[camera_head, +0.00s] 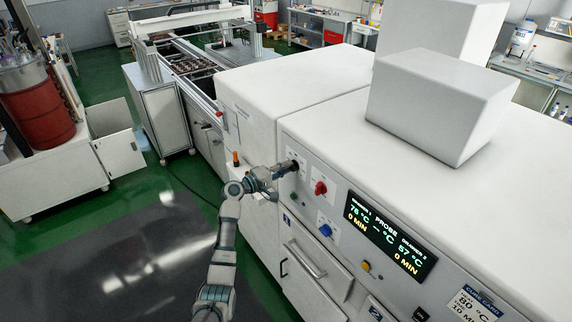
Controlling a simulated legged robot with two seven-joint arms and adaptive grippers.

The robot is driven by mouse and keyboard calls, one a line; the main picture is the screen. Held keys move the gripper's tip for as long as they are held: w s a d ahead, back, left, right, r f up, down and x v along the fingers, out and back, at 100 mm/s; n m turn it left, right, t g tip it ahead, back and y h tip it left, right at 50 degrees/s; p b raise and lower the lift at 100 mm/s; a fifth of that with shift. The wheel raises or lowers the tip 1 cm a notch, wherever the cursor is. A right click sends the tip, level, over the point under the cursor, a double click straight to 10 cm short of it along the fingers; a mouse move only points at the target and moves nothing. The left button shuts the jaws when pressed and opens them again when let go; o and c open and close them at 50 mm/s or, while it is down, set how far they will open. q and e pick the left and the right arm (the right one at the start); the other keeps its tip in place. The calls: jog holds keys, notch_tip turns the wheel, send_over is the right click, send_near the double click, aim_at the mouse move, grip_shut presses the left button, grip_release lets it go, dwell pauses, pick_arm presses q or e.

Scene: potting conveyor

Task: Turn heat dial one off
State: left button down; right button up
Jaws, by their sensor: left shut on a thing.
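The white machine has a grey control panel (306,204) on its front. My left gripper (292,167) is at the panel's upper left, shut on a dial that its fingers mostly hide. I cannot read that dial's label or setting. Right of the gripper is a red knob (320,188), and below it is a blue knob (325,231). The black display (389,236) reads 76 °C and 57 °C, with 0 MIN at both ends. My right gripper is not in view.
A small green button (293,197) sits just below my gripper. A yellow knob (366,266) is under the display. A drawer handle (305,259) sticks out lower down. A conveyor (190,68) stands behind, and the green floor (172,193) at left is open.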

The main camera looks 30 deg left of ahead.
pick_arm(q)
jog(key=shift+a+n+p, duration=0.1)
jog(key=shift+n+p, duration=0.2)
jog(key=shift+n, duration=0.3)
jog(key=c, duration=1.2)
grip_release()
jog(key=shift+f, duration=0.15)
jog(key=shift+o, duration=0.2)
jog(key=shift+w+a, duration=0.1)
jog(key=shift+a, duration=0.1)
jog(key=shift+f, duration=0.1)
jog(key=v, duration=1.2)
jog(key=shift+f, duration=0.1)
